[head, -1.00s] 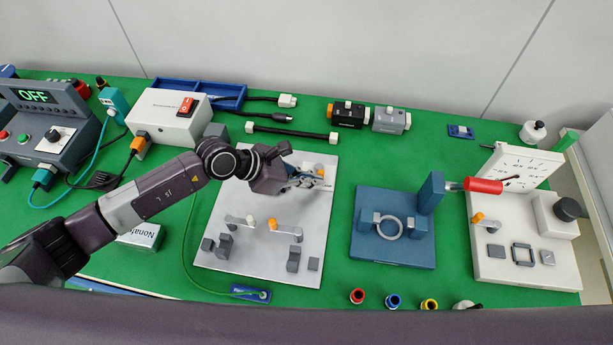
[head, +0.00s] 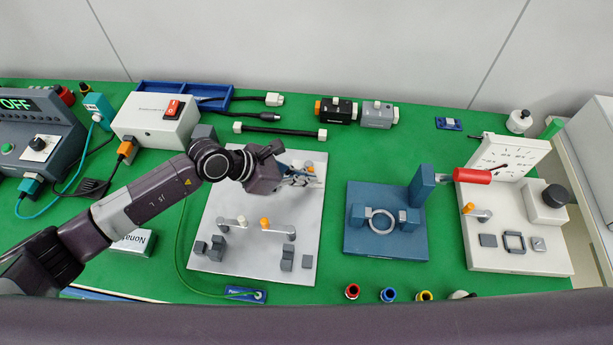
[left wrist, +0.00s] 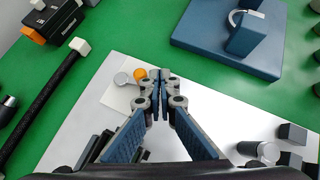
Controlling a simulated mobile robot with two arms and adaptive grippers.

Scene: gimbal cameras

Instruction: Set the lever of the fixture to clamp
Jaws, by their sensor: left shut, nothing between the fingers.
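The blue fixture (head: 388,245) stands right of centre in the head view, with a grey ring (head: 382,222) between its blocks. Its upright post (head: 422,188) carries a lever with a red handle (head: 472,175), which lies roughly level and points right. My left gripper (head: 317,181) is shut and empty over the far right part of the silver plate (head: 225,255), left of the fixture and apart from it. In the left wrist view the shut fingertips (left wrist: 163,75) are beside an orange knob (left wrist: 140,73); the blue fixture (left wrist: 215,50) shows beyond. Contact with the knob cannot be told.
The silver plate bears small levers with a white knob (head: 242,220) and an orange knob (head: 265,223), and grey blocks. A white panel board (head: 515,258) stands right of the fixture. Coloured rings (head: 388,294) lie in front. Green mat is bare between plate and fixture.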

